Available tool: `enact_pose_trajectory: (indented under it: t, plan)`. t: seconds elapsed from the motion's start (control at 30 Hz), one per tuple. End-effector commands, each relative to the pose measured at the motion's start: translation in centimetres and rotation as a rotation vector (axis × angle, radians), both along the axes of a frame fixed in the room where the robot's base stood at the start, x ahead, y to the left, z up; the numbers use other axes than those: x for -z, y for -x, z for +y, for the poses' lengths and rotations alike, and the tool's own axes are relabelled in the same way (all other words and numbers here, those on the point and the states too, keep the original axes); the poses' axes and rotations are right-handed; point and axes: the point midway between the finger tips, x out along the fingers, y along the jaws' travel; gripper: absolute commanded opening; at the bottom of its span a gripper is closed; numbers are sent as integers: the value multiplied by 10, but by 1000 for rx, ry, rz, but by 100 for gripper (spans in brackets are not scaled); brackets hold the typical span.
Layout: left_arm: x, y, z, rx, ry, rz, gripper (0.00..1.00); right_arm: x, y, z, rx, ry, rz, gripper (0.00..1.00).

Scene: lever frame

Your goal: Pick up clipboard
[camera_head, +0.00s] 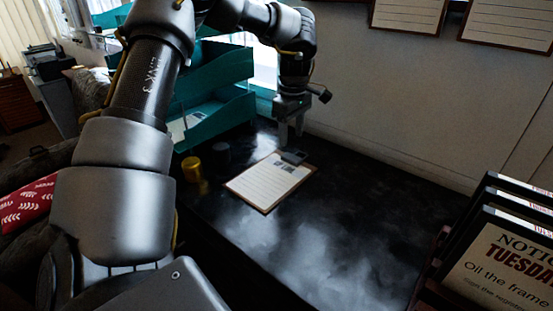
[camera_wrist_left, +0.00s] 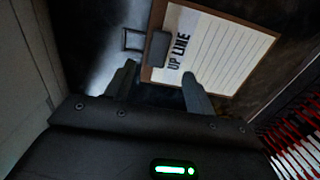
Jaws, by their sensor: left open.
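The clipboard (camera_head: 268,184) lies flat on the dark glossy table, with lined white paper, a brown edge and a grey clip at its far right end. My left gripper (camera_head: 291,140) points down at the clip end. In the left wrist view the clipboard (camera_wrist_left: 225,52) shows the words "UP LINE" beside its dark clip (camera_wrist_left: 157,48). The fingers of my left gripper (camera_wrist_left: 158,88) are apart, with the clip end ahead of and between them. Whether they touch the board I cannot tell. My right gripper is not in view.
A teal tray stack (camera_head: 215,90) stands behind and left of the clipboard. A yellow cylinder (camera_head: 191,169) and a dark cylinder (camera_head: 221,154) stand close by. Framed notices (camera_head: 505,250) stand in a rack at the right. The table's middle (camera_head: 330,240) is clear; a wall (camera_head: 400,100) borders its back.

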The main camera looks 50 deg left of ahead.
Motion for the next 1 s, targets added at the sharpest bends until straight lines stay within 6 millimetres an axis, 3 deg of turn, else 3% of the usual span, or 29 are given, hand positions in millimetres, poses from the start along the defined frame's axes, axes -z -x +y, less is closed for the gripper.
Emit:
enact_pose_trajectory:
  t: [0.1, 0.3, 0.7, 1.0]
  plan:
    - [14, 0, 0, 1, -1, 2, 55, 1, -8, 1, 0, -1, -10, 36]
    - [18, -1, -2, 2, 0, 0, 55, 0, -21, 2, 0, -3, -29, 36]
    - [65, -3, -4, 2, 2, 1, 55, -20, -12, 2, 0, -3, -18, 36]
    - [70, -3, -4, 3, 1, -1, 52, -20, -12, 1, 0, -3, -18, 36]
